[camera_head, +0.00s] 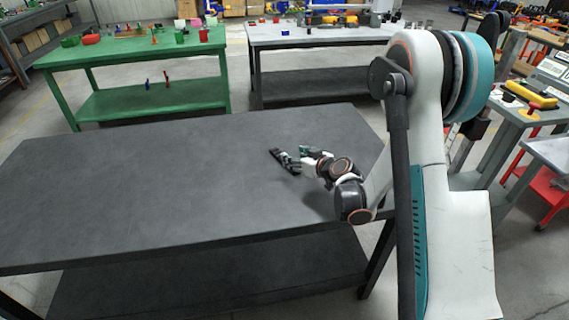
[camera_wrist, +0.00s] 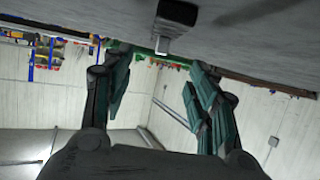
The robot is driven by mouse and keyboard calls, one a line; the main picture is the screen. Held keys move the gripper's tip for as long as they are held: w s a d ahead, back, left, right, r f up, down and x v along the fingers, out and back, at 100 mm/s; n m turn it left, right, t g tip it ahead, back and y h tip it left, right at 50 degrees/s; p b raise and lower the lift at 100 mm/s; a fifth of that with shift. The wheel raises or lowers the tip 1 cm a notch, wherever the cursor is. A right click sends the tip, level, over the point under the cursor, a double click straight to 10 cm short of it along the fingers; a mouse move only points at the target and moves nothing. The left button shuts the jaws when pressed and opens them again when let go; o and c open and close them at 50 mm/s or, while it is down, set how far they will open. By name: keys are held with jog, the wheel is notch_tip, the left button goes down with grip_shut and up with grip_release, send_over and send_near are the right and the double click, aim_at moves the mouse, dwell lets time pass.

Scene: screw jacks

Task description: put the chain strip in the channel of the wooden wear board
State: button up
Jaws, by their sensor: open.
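My gripper (camera_head: 289,152) is over the right part of a bare dark grey table (camera_head: 150,185) in the head view. In the wrist view its two fingers (camera_wrist: 158,88) stand apart with nothing between them. I cannot make out the chain strip or the wooden wear board in either view. My arm hides part of the head view's right side.
A green table (camera_head: 140,50) at the back left holds small coloured items. A grey-topped table (camera_head: 320,36) stands behind. Grey workbenches (camera_head: 520,110) with tools are at the right. A dark block (camera_wrist: 175,18) that I cannot identify shows at the wrist view's top.

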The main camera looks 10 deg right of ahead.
jog(key=shift+f+b+x, duration=0.2)
jog(key=shift+b+x, duration=1.1)
jog(key=shift+x, duration=1.45)
jog(key=shift+s+r, duration=0.1)
grip_shut()
